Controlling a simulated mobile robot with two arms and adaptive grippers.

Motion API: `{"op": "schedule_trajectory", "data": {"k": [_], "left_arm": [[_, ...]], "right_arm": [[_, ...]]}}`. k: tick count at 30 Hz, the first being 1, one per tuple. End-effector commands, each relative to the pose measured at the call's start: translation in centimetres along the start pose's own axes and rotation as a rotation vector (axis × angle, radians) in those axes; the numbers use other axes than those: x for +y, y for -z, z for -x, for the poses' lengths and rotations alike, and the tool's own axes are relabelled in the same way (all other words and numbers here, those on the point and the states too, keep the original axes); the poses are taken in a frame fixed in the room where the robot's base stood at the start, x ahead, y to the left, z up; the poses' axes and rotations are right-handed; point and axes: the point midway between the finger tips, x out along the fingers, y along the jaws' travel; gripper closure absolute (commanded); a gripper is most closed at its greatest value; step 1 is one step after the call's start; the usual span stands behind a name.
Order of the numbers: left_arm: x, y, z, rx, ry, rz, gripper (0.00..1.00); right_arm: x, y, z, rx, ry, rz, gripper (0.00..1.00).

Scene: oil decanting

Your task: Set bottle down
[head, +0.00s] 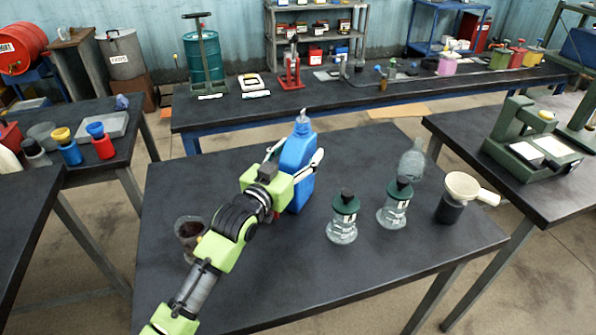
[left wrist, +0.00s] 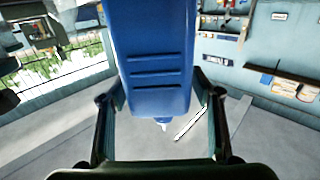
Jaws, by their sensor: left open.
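The blue bottle (head: 299,168) stands near the middle of the dark front table, looking roughly upright with its pale cap at the top. My left gripper (head: 294,153) is open, its fingers on either side of the bottle. In the left wrist view the blue bottle (left wrist: 156,55), with its ribbed face, fills the space between the fingers. A gap shows beside the right finger there. The bottle's base is partly hidden by my gripper in the head view. My right gripper is in neither view.
On the front table (head: 270,285), a dark-stained glass (head: 190,232) stands left of my arm. To the right are two green-topped glass jars (head: 342,222) (head: 394,208), a clear vessel (head: 412,160) and a cream funnel (head: 462,186) on a black container. The table front is clear.

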Motion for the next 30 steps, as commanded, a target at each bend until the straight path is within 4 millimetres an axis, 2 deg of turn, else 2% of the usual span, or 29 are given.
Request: {"op": "schedule_trajectory", "data": {"k": [1, 7, 9, 10, 20, 25, 30], "left_arm": [[0.0, 0.0, 0.0, 0.0, 0.0, 0.0, 0.47], [0.0, 0.0, 0.0, -0.001, 0.0, 0.0, 0.99], [0.0, 0.0, 0.0, -0.001, 0.0, 0.0, 1.0], [0.0, 0.6, 0.0, 0.012, 0.0, -0.001, 1.0], [0.0, 0.8, 0.0, 0.011, 0.0, 0.0, 1.0], [0.0, 2.1, 0.0, 0.014, 0.0, 0.0, 1.0], [0.3, 4.4, 0.6, 0.015, -0.002, 0.0, 1.0]], "right_arm": [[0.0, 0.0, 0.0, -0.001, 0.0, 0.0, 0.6], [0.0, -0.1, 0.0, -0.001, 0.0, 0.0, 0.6], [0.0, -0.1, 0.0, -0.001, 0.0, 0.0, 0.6], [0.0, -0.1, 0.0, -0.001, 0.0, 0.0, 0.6], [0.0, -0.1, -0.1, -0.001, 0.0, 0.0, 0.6], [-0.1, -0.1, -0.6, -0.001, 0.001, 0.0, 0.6], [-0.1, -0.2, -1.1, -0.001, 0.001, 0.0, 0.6]]}}
